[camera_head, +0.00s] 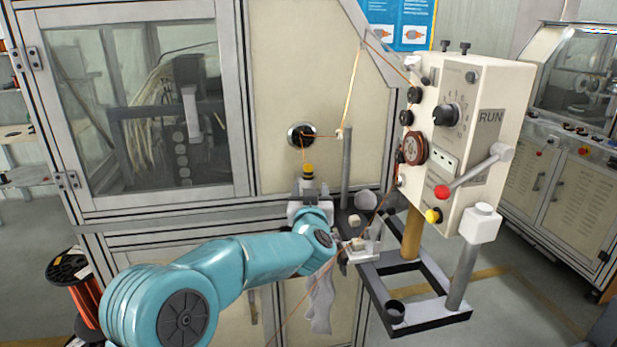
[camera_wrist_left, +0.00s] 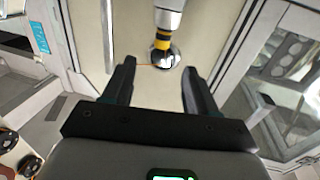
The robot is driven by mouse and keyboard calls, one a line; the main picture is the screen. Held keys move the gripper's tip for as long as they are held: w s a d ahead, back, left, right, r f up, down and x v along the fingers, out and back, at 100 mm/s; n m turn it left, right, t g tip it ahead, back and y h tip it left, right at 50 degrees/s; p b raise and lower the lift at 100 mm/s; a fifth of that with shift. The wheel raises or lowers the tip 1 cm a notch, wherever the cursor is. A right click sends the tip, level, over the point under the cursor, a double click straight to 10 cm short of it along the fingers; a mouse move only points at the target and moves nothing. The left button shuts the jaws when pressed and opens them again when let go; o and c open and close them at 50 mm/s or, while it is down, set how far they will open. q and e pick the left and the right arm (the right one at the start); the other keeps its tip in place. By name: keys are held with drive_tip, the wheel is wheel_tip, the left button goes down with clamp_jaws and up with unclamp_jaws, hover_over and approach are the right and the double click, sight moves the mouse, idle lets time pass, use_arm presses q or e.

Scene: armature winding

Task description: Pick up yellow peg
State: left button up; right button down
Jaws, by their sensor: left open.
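The yellow peg (camera_head: 308,169) stands upright in front of the cabinet, just below the round black-and-silver hole, in the head view. In the left wrist view the peg (camera_wrist_left: 161,43) shows yellow and black bands at the end of a pale cylinder, beyond the fingertips and roughly between their lines. My left gripper (camera_head: 309,194) is at the peg's lower end in the head view, and its fingers hide what lies below. In the left wrist view the left gripper (camera_wrist_left: 158,80) is open, with nothing between its fingers. My right gripper is not in view.
A grey post (camera_head: 346,175) rises close right of the gripper. Thin copper wire (camera_head: 352,85) runs nearby. Orange spools (camera_head: 72,285) stand lower left.

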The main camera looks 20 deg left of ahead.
sight(308, 173)
use_arm(q)
drive_tip(key=p+x, duration=0.2)
drive_tip(key=x, duration=0.4)
drive_tip(key=shift+w, duration=0.15)
drive_tip(key=shift+w+a, duration=0.3)
drive_tip(key=shift+w, duration=0.2)
drive_tip(key=p+x, duration=0.3)
drive_tip(key=x, duration=0.1)
drive_tip(key=shift+a+f+p, duration=0.1)
drive_tip(key=shift+a+p, duration=0.05)
drive_tip(key=shift+p, duration=0.25)
drive_tip(key=shift+w+a+f+p, duration=0.1)
drive_tip(key=shift+w+a+p, duration=0.15)
drive_tip(key=shift+w+p, duration=0.25)
drive_tip(key=shift+f, duration=0.15)
drive_tip(key=c, duration=1)
wheel_tip(308, 173, up, 10)
drive_tip(key=p, duration=0.6)
